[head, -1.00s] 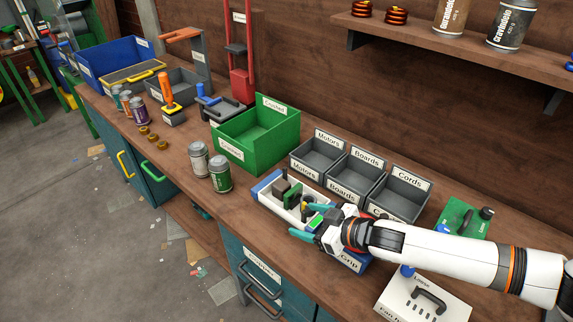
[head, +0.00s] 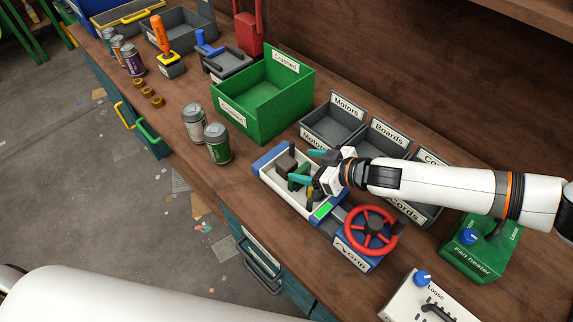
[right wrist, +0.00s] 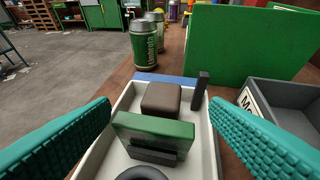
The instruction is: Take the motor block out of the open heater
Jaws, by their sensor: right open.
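The open heater (head: 262,173) is a white, shallow shell held at the vise, lying on the bench. The motor block (right wrist: 161,97), a dark brown cube, sits inside at its far end; it also shows in the head view (head: 285,161). A green board (right wrist: 155,130) stands upright in the shell on the near side of the block, and a dark ring-shaped part lies nearer still. My right gripper (head: 309,168) is open above the shell. Its teal fingers are spread wide on either side, apart from the block, with nothing between them touching. My left gripper is out of view.
The vise (head: 352,257) with a red wheel (head: 368,232) is beside the shell. Grey bins for Motors (head: 335,113), Boards and Cords stand behind. A green Crushed bin (head: 240,115) and two cans (head: 217,145) stand to the left. Other heaters (head: 480,255) are at right.

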